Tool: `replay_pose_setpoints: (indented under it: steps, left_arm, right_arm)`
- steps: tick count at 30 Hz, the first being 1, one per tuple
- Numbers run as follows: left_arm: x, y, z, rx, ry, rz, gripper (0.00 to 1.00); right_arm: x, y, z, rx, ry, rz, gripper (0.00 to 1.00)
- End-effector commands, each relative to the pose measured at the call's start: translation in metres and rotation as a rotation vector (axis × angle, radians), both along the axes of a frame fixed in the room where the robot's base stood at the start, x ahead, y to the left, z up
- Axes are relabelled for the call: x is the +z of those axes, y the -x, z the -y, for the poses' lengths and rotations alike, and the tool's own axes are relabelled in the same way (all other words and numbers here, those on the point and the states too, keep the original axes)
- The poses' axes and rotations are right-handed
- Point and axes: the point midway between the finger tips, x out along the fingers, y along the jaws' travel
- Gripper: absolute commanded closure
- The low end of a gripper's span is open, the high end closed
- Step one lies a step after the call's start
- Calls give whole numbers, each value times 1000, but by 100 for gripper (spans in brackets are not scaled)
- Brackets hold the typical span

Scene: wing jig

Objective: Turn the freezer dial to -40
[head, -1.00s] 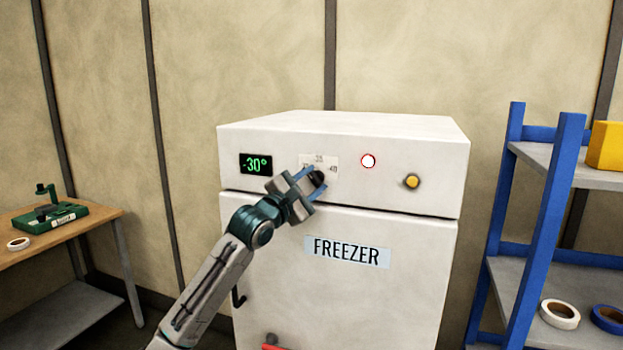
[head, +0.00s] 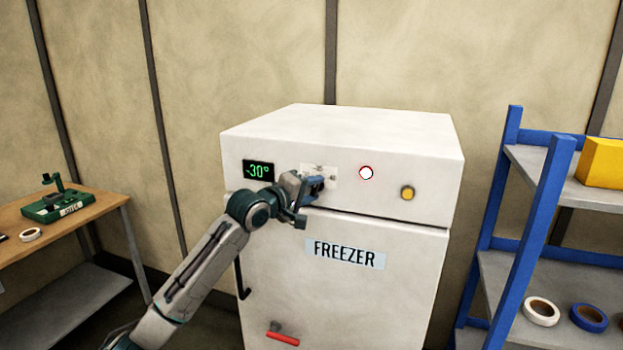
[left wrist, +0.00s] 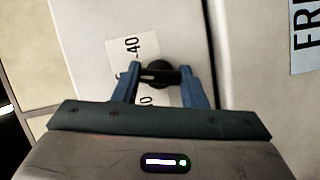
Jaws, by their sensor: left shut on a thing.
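The white freezer (head: 400,270) stands in the middle of the head view. Its green display (head: 258,171) reads -30°. The black dial (left wrist: 160,73) sits on a white scale plate (left wrist: 122,50), where a -40 mark shows in the left wrist view. My left gripper (head: 316,190) is at the dial, and in the left wrist view its blue fingers (left wrist: 160,82) are shut on it, one on each side. In the head view the gripper hides most of the dial and part of the scale plate (head: 322,172). My right gripper is not in view.
A round white lamp with a red rim (head: 366,173) and a yellow button (head: 407,193) are right of the dial. A red handle (head: 283,339) is low on the door. A blue shelf rack (head: 513,230) stands right, a wooden table (head: 95,217) left.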

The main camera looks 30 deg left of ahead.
Motion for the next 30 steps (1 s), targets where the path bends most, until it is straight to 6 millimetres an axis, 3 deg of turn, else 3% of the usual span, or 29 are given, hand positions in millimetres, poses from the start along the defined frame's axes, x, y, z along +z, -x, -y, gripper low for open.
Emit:
replay_pose_setpoints:
  steps: [1,9,18,30]
  left_arm:
    - [4,0,1,-1,-42,-14,85]
    - [2,0,1,-1,-265,-67,85]
    - [1,0,1,0,-431,-106,85]
    - [0,0,1,0,-502,-124,85]
  right_arm:
    - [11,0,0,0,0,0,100]
    - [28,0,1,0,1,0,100]
    - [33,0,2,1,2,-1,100]
    - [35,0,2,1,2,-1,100]
